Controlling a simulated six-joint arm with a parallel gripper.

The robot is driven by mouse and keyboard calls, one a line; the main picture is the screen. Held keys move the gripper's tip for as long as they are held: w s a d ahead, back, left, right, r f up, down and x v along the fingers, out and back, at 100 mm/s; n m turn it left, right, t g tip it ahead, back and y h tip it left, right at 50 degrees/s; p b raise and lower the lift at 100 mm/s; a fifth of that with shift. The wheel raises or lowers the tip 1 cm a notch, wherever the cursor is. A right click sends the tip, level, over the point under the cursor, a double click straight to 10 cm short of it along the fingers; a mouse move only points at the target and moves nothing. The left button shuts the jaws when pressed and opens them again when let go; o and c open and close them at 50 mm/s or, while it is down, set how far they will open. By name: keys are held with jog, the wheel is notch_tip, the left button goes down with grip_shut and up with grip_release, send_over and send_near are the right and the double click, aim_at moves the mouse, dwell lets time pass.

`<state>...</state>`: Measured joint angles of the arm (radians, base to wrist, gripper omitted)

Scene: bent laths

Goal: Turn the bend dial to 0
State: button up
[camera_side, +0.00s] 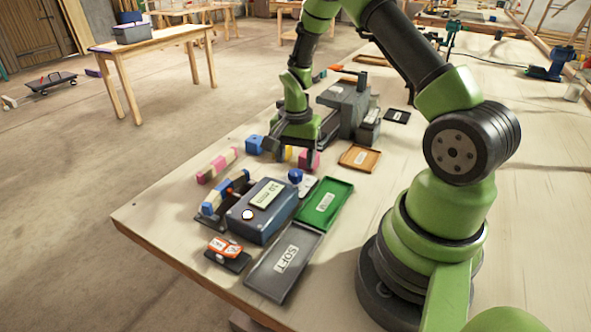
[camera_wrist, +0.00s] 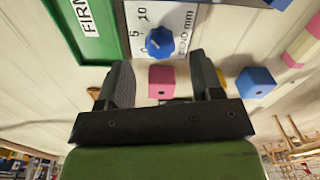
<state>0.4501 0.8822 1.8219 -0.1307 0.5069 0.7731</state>
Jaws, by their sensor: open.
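The bend dial is a blue knob (camera_wrist: 160,42) on a white plate (camera_wrist: 182,22) marked 0, 5, 10 and "BEND mm" in the wrist view. In the side view the blue knob (camera_side: 295,176) stands beside the grey box with a display. I cannot tell for sure which mark the knob points at. My gripper (camera_wrist: 162,75) is open, with its two fingers apart and the knob just beyond their tips, not between them. In the side view my gripper (camera_side: 297,148) hangs above the table behind the knob, near the pink cube.
A pink cube (camera_wrist: 161,81) and a blue cube (camera_wrist: 256,82) lie close to my fingers. The green FIRM tray (camera_side: 325,203) and grey SOFT tray (camera_side: 286,262) lie near the dial. A grey box (camera_side: 262,222) with a display and an orange switch (camera_side: 226,247) stand in front.

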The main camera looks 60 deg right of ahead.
aim_at(296, 172)
jog(key=shift+f, duration=2)
jog(key=c, duration=0.9)
